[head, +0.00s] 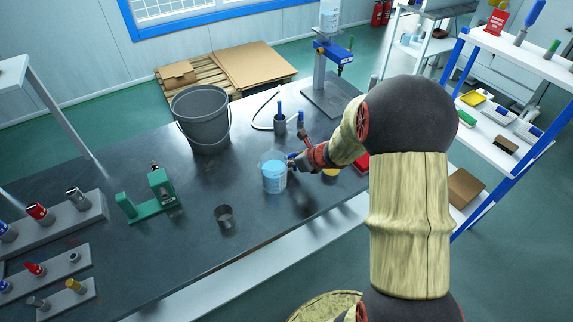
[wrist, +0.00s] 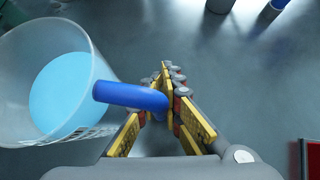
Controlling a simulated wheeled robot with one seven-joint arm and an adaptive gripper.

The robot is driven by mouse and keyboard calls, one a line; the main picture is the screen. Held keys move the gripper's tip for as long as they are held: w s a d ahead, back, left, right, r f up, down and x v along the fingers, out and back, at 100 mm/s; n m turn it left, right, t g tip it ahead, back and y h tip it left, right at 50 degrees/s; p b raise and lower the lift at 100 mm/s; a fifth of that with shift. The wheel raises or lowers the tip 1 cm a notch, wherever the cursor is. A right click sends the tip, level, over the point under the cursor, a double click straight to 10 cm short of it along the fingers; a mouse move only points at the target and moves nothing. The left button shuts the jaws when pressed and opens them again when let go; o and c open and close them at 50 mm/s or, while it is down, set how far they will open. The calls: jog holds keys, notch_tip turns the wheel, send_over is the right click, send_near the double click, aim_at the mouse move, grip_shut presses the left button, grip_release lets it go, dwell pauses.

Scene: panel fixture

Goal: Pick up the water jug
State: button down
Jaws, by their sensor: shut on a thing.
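The water jug (head: 274,180) is a clear container with light blue liquid in it, over the dark workbench (head: 120,262) in the head view. In the wrist view the jug (wrist: 98,88) fills the left side, and its blue handle (wrist: 128,96) reaches between the fingers. My gripper (wrist: 166,92) is shut on the handle. In the head view my gripper (head: 300,162) is at the jug's right side. The jug looks about upright. I cannot tell whether its base touches the bench.
A grey bucket (head: 201,122) stands behind the jug. A small dark cup (head: 224,216) is in front, left of the jug. A green device (head: 152,198) and racks of tools are farther left. A cup (head: 280,124) with a blue-tipped tool stands behind.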

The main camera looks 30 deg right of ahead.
jog(key=shift+r+p, duration=0.85)
jog(key=shift+r, duration=0.65)
jog(key=s+f+p+v, duration=0.2)
jog(key=p+v, duration=0.4)
jog(key=v, duration=1.1)
jog(key=shift+a, duration=0.3)
